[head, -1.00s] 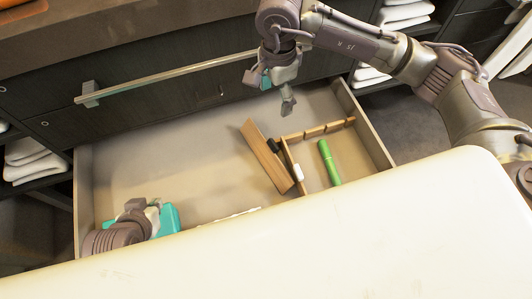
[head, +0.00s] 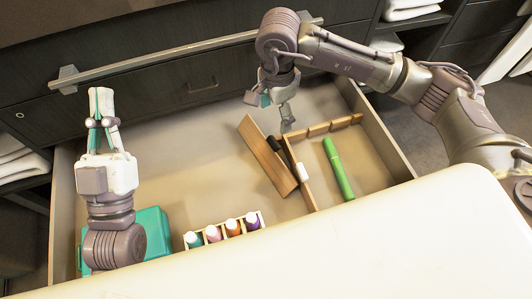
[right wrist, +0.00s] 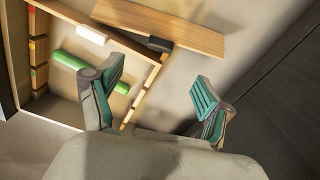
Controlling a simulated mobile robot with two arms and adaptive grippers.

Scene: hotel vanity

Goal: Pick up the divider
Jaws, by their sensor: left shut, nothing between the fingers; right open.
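The divider, a flat brown wooden board (head: 266,157), lies aslant in the open drawer, left of a fixed notched wooden partition (head: 300,172). In the right wrist view the board (right wrist: 160,24) crosses the top, beyond the fingers. My right gripper (head: 274,107) is open and empty over the back of the drawer, above and behind the board's far end; it also shows in the right wrist view (right wrist: 157,88). My left gripper (head: 101,95) is shut and empty, pointing up over the drawer's left side, well away from the board.
A teal box (head: 154,232) and a rack of several bottles (head: 232,229) are at the front left.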

